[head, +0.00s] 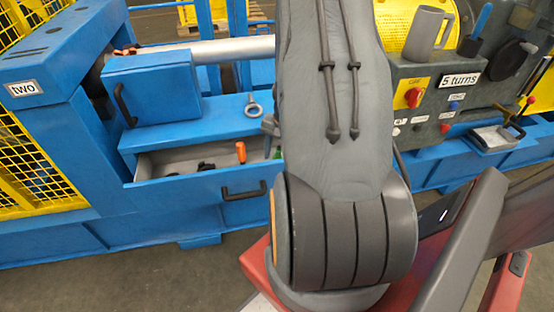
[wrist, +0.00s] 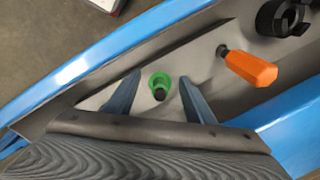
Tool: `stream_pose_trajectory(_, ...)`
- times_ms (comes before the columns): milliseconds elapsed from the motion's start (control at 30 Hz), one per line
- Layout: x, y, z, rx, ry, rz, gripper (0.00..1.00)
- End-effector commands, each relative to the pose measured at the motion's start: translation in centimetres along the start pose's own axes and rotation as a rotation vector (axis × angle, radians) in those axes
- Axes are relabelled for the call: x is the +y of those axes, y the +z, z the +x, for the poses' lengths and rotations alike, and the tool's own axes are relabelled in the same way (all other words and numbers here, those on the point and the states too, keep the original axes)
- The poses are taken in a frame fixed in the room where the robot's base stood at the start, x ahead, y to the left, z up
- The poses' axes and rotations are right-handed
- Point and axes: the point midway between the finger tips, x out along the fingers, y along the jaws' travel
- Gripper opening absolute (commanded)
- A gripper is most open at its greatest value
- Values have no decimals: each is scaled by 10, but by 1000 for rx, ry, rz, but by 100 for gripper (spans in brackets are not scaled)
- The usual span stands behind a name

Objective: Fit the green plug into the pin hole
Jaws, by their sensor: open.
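The green plug (wrist: 160,80) lies in the open drawer (head: 205,192), with a round green head and a dark shank. In the wrist view it shows between the two fingertips of my gripper (wrist: 160,77). The fingers are apart, one on each side of it, and no contact shows. How far they are above it I cannot tell. In the head view my arm hides most of the gripper, and only a sliver of green (head: 276,153) shows beside it. I cannot make out the pin hole in either view.
An orange-handled tool (wrist: 251,67) lies in the drawer to the right of the plug, with black parts (wrist: 283,17) beyond. The drawer walls are close around. A blue box (head: 152,88) and a ring-headed pin (head: 253,108) are above the drawer. A control panel (head: 430,110) stands right.

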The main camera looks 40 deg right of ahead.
Motion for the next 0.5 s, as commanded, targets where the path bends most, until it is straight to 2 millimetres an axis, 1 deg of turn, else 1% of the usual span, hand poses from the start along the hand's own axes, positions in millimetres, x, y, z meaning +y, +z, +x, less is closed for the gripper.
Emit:
stream_pose_trajectory(233,0,0,2,1,0,-1,49)
stream_pose_trajectory(267,0,0,2,0,0,-1,46)
stream_pose_trajectory(500,0,0,1,0,0,-1,5)
